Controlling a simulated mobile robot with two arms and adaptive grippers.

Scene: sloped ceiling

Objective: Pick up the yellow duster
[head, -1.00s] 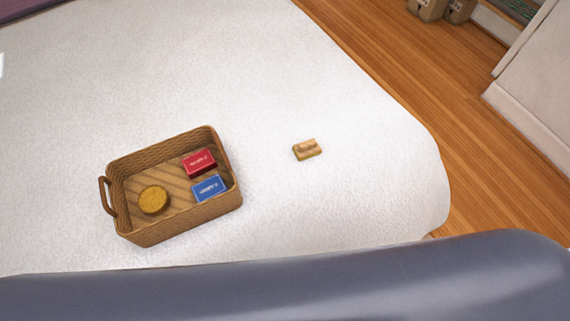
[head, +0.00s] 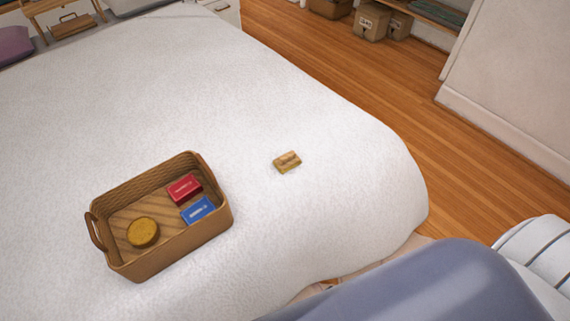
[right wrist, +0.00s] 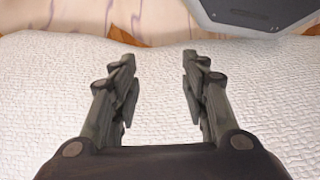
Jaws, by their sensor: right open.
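A small yellow-tan block (head: 287,162), which looks like the duster, lies on the white bed cover (head: 330,130) to the right of the basket in the head view. Its top markings are too small to read. My right gripper (right wrist: 158,65) shows in the right wrist view, its two fingers apart with nothing between them, over the white textured cover. The duster is not in the right wrist view. My left gripper is not in view.
A wicker basket (head: 222,222) on the bed holds a red box (head: 184,188), a blue box (head: 198,210) and a round yellow item (head: 143,232). Cardboard boxes (head: 371,22) stand on the wooden floor (head: 400,105) beyond the bed. The cover around the duster is clear.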

